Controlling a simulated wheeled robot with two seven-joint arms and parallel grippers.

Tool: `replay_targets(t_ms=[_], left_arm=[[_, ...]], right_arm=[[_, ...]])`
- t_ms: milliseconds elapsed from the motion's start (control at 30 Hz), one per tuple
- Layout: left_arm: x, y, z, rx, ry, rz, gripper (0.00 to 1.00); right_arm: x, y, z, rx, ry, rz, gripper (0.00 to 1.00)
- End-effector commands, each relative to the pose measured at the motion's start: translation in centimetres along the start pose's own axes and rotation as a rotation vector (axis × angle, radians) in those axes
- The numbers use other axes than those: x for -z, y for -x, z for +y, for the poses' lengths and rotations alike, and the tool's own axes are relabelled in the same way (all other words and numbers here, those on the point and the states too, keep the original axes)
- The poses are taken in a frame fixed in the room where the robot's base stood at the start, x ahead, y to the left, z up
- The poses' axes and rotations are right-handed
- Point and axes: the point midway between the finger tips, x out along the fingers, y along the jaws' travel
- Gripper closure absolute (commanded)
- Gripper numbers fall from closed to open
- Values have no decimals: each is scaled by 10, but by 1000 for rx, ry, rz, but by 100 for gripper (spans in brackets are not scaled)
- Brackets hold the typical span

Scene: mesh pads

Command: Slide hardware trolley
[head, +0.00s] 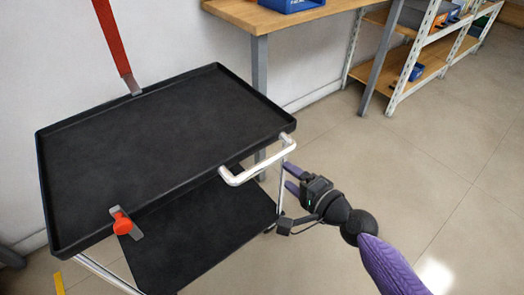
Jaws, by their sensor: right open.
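The hardware trolley (160,140) has a black upper tray and a black lower shelf on a silver frame, left of centre in the head view. Its silver handle (262,165) sticks out from the right edge of the upper tray. My right gripper (289,178) is open, with its purple fingers just right of the handle and close to a trolley upright. Whether the fingers touch the handle or upright cannot be told. Both trolley surfaces that show are bare. My left gripper is not in view.
A red bar (112,42) with a grey end meets the tray's far edge. A red knob on a grey bracket (122,223) sits at its near edge. A wooden workbench (275,18) and shelving (425,60) stand behind. The tiled floor at right is clear.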

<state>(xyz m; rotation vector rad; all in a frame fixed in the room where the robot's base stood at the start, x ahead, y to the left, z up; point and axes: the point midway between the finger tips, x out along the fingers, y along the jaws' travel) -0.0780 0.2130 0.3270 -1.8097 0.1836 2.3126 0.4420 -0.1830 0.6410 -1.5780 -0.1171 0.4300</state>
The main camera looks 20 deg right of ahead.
Motion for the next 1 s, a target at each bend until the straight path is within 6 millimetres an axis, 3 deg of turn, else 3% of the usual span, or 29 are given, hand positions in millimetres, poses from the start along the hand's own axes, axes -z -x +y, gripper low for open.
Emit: replay_targets(t_ms=[200,300,500,733,1000], left_arm=[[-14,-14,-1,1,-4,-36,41],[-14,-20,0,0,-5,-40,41],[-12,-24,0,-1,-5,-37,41],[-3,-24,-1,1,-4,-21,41],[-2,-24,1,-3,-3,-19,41]], right_arm=[[0,-53,3,-1,-1,0,33],[0,-71,4,-3,2,0,33],[-1,-86,1,-4,3,-1,33],[-1,-86,0,-4,4,0,33],[0,-86,0,-4,5,0,90]])
